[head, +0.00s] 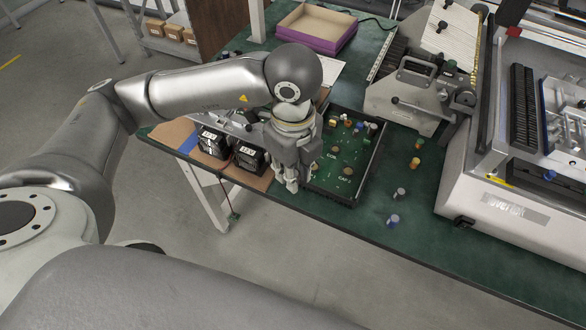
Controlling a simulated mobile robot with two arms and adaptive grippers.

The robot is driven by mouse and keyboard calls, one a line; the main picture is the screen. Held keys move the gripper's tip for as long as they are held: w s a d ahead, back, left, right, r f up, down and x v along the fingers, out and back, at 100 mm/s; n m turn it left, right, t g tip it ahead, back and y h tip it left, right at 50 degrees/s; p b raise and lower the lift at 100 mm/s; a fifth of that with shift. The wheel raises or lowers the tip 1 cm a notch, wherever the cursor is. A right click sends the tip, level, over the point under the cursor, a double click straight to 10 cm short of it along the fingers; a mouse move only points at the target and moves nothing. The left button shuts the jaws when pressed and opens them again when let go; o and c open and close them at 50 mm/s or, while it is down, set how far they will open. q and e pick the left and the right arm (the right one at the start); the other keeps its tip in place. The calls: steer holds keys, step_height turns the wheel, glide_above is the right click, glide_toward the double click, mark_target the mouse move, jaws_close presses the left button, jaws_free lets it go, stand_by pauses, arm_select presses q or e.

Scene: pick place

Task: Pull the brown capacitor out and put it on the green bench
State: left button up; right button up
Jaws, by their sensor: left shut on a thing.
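My left gripper (291,184) points down at the near left edge of the black tray (372,166) that holds a green circuit board (322,168). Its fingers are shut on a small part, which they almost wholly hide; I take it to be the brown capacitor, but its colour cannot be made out. Several coloured parts stand at the board's far end, and round brown spots show on its face. The green bench (375,235) has bare surface right of the tray. My right gripper is not in view.
Loose parts stand on the bench right of the tray: a blue one (393,221), a grey one (400,194) and orange ones (414,163). Black boxes (250,158) sit left of the gripper. A large machine (500,215) bounds the right side. A purple-sided tray (318,45) lies behind.

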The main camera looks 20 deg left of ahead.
arm_select(q)
steer(key=shift+r+p, duration=0.9)
steer(key=shift+r, duration=0.55)
steer(key=shift+r, duration=0.15)
